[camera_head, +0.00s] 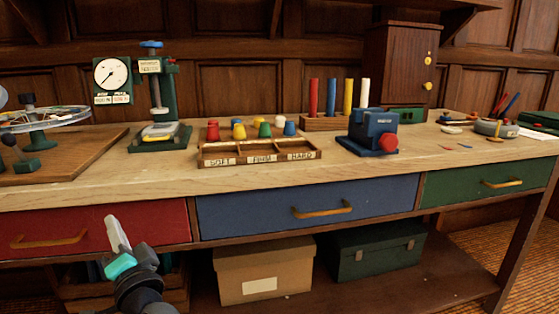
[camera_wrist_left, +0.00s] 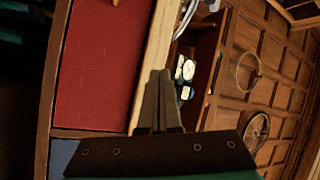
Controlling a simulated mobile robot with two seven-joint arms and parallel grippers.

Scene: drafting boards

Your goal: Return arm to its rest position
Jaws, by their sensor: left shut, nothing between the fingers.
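My left gripper (camera_head: 117,233) shows at the lower left of the head view, in front of the red drawer (camera_head: 90,225). Its pale fingers point up and are shut with nothing between them. In the left wrist view the fingers of the left gripper (camera_wrist_left: 158,90) stand together in the middle, with the red drawer (camera_wrist_left: 100,65) on the left and the bench top's edge behind them. The gripper appears apart from the drawer front, though the exact gap is hard to tell. My right gripper is in neither view.
The wooden bench (camera_head: 350,178) carries a press with a dial (camera_head: 112,75), a sorting tray (camera_head: 260,160), several colored rods and a blue sharpener-like device (camera_head: 372,128). A blue drawer (camera_head: 270,208) and green drawer (camera_head: 460,184) are closed. A cardboard box (camera_head: 262,272) and green case (camera_head: 375,250) sit below.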

